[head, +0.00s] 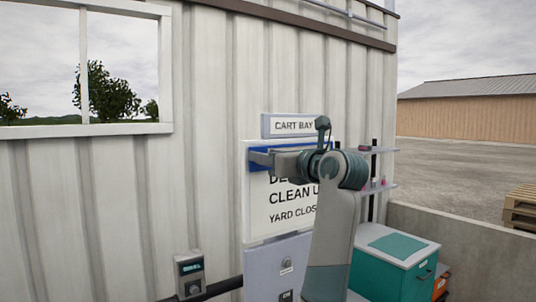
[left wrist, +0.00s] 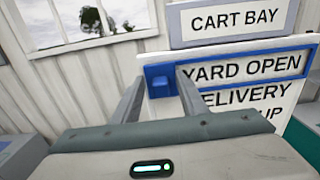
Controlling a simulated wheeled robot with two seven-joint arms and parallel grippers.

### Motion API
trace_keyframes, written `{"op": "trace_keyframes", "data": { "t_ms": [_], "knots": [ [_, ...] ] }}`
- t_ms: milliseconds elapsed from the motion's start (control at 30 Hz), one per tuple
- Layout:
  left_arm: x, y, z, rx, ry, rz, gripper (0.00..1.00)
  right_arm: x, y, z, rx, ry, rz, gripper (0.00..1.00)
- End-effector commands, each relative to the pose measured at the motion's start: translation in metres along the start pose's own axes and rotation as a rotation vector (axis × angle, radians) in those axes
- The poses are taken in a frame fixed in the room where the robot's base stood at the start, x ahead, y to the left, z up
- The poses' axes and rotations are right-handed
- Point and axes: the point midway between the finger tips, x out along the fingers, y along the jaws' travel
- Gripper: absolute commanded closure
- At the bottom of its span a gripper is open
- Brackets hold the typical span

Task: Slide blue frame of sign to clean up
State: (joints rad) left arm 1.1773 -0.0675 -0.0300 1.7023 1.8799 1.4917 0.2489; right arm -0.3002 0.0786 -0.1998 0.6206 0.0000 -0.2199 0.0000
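The white sign (head: 262,222) on the ribbed wall has several text lines: YARD OPEN, DELIVERY, CLEAN UP and YARD CLOSED, partly hidden by my arm in the head view. The blue frame (head: 262,148) is around the top line, YARD OPEN, and shows clearly in the left wrist view (left wrist: 245,52). A blue tab (left wrist: 159,82) sticks out at its left end. My left gripper (head: 268,159) is at this tab, its two fingers (left wrist: 162,88) spread on either side of it. I cannot tell whether they touch it. My right gripper is not in view.
A CART BAY plate (head: 292,126) is fixed just above the sign. Narrow shelves (head: 385,187) with small items stand to its right. A grey panel (head: 268,268) is below, with a small box (head: 190,274) at lower left. A teal-topped container (head: 396,247) stands at lower right.

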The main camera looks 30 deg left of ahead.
Motion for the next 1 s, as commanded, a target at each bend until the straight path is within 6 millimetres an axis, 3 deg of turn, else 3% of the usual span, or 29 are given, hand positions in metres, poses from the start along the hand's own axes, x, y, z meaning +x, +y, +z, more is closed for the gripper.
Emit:
{"op": "trace_keyframes", "data": {
  "t_ms": [167, 333, 633, 1000],
  "knots": [
    [0.000, 0.000, 0.000, 0.000, 0.000, 0.000, 0.61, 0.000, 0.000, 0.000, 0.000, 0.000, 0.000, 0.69],
    [0.000, 0.000, 0.000, 0.000, 0.000, 0.000, 0.99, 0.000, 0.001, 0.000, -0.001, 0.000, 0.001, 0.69],
    [-0.001, -0.001, -0.009, 0.000, 0.000, -0.002, 1.00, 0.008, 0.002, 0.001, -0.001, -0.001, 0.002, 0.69],
    [-0.001, -0.001, -0.059, -0.001, 0.001, -0.001, 1.00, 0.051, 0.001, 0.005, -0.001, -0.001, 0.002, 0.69]
  ]
}}
